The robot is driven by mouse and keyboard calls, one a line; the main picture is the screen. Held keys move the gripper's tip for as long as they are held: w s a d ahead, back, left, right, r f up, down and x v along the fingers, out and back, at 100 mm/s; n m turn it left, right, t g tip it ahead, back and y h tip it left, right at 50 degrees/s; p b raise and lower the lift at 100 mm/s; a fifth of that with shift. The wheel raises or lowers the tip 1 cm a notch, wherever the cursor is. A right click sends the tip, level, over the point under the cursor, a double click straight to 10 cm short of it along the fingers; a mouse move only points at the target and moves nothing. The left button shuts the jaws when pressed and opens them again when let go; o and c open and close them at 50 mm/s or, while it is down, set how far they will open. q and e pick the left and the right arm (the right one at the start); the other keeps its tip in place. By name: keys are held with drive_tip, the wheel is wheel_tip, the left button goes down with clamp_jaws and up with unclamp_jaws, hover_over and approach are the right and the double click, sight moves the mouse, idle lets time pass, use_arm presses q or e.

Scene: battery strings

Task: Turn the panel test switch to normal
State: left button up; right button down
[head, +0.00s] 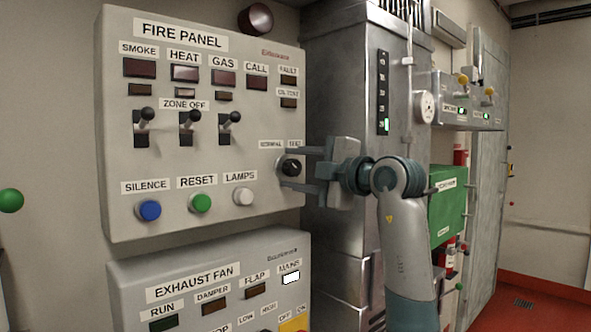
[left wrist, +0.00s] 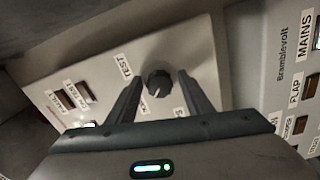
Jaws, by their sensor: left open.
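The panel test switch (head: 291,167) is a round black knob at the right edge of the grey fire panel, under the small NORMAL and TEST labels (head: 280,144). My left gripper (head: 284,167) is open, with one finger above the knob and one below it in the head view. In the left wrist view the knob (left wrist: 158,83) sits between the two finger ends of my left gripper (left wrist: 161,78), with gaps visible beside it. The TEST label (left wrist: 124,66) shows there; the other label is partly hidden by a finger. I cannot tell which label the knob points to. My right gripper is not in view.
The fire panel (head: 250,215) also carries three black toggle levers and blue, green (head: 201,203) and white push buttons left of the knob. An exhaust fan panel (head: 128,285) is below. A tall metal cabinet (head: 340,80) stands just right, behind my gripper.

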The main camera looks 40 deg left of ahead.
use_arm(q)
drive_tip(key=shift+d, duration=0.1)
drive_tip(key=s+d+b, duration=0.1)
drive_tip(key=d, duration=1.6)
drive_tip(key=shift+s, duration=0.25)
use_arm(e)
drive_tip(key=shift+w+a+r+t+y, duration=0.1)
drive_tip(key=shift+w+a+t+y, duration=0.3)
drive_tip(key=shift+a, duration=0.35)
use_arm(q)
drive_tip(key=shift+d, duration=0.1)
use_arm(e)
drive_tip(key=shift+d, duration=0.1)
